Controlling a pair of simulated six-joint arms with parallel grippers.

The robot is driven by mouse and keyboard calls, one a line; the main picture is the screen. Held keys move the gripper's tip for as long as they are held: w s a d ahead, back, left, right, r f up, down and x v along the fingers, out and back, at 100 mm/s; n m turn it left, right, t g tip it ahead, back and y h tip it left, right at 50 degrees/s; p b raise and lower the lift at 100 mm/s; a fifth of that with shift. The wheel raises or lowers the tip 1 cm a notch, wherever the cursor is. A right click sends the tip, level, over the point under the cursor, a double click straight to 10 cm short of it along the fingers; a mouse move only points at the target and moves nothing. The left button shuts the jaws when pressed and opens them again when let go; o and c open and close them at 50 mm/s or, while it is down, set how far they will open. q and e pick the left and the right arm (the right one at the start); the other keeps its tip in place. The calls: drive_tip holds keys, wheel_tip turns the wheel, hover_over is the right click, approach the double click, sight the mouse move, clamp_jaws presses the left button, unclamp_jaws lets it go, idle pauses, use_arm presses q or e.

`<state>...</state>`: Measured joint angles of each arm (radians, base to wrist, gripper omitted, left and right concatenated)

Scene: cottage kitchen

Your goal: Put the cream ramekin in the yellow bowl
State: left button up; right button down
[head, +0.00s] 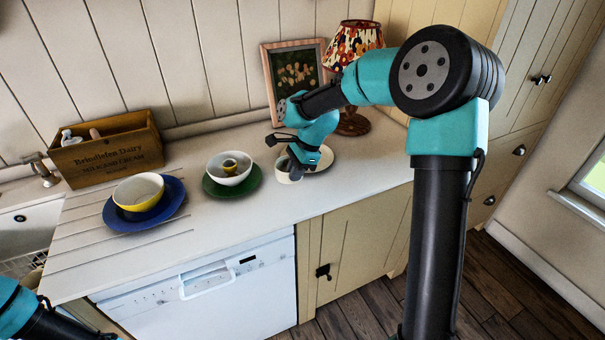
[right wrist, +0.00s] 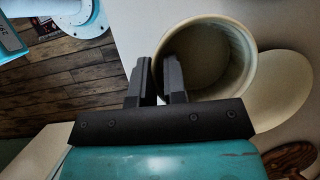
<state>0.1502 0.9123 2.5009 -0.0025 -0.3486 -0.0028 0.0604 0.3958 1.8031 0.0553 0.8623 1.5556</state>
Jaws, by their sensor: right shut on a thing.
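The cream ramekin (right wrist: 240,82) is round and upright in the right wrist view. My right gripper (right wrist: 159,85) is shut on its wall, one finger inside the ramekin and one outside. In the head view the ramekin (head: 284,176) shows partly behind my right gripper (head: 293,170), at the left edge of a pale plate. I cannot tell whether it touches the counter. The yellow bowl (head: 143,207), pale inside, sits on a blue plate (head: 114,217) at the counter's left and looks empty. My left arm shows at the bottom left corner; its gripper is out of view.
A white bowl (head: 232,180) with a small yellow-brown dish inside stands on a green plate (head: 213,190), between the ramekin and the yellow bowl. The pale plate (head: 322,160) lies beside the ramekin. A lamp (head: 352,124), a picture (head: 294,75) and a wooden crate (head: 107,158) stand behind.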

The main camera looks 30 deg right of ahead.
drive_tip(key=a+r+n+g+h, duration=0.3)
drive_tip(key=a+r+n, duration=0.6)
drive_tip(key=n, duration=1)
drive_tip(key=a+g, duration=0.1)
drive_tip(key=g, duration=0.1)
drive_tip(key=shift+a+g+h, duration=0.3)
drive_tip(key=shift+a+h, duration=0.1)
